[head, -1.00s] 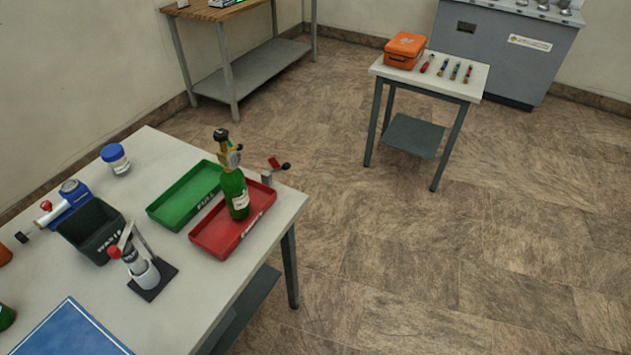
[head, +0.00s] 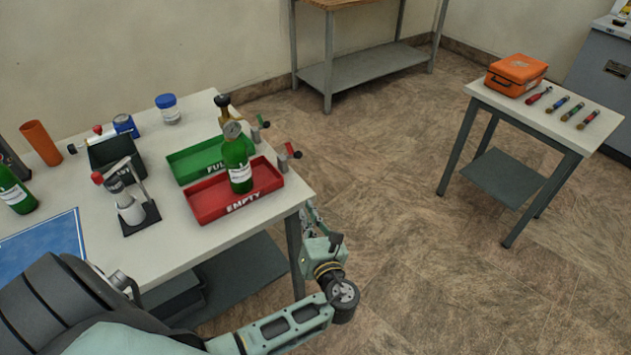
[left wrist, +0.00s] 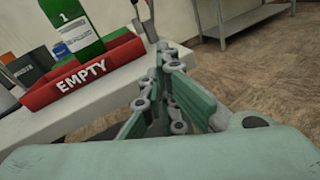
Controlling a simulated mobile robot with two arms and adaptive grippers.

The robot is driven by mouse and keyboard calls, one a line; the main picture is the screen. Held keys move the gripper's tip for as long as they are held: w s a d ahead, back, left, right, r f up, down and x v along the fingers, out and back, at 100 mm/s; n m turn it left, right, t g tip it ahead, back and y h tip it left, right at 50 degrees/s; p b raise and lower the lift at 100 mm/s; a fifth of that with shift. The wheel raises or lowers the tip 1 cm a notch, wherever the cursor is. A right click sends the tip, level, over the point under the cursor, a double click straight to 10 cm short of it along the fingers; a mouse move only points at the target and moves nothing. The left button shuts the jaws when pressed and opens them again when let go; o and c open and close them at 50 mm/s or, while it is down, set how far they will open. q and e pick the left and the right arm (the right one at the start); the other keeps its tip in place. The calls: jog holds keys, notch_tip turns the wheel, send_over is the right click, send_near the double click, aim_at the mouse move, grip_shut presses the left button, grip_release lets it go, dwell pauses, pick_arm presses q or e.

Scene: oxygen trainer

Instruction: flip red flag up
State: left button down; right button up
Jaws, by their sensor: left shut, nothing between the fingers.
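A small red flag (head: 289,149) with a dark knob sits on a grey bracket (head: 283,162) at the table's right edge, beside the red EMPTY tray (head: 212,211). Its arm appears to stick out sideways, not upright. My left gripper (head: 309,210) is shut and empty, just off the table's right edge, in front of and below the flag. In the left wrist view its fingers (left wrist: 168,50) are together, right of the EMPTY tray (left wrist: 45,90). A grey post (left wrist: 139,30) stands behind them there; the red flag is not clearly seen. My right gripper is out of view.
A green cylinder (head: 236,163) stands in the EMPTY tray. A side table with an orange case (head: 516,74) stands at right; floor between is clear.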

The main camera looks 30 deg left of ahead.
pick_arm(q)
jog(key=shift+y, duration=0.7)
jog(key=r, duration=0.4)
jog(key=shift+w+d+r, duration=0.15)
jog(key=shift+d+r, duration=0.1)
jog(key=shift+d, duration=0.1)
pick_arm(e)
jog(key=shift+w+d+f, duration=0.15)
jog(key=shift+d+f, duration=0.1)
pick_arm(q)
jog(key=shift+a, duration=0.1)
jog(key=x, duration=1)
jog(key=shift+w+p, duration=0.1)
jog(key=shift+p, duration=0.25)
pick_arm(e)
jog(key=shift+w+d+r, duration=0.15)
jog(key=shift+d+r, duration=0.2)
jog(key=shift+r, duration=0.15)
pick_arm(q)
jog(key=shift+r, duration=0.1)
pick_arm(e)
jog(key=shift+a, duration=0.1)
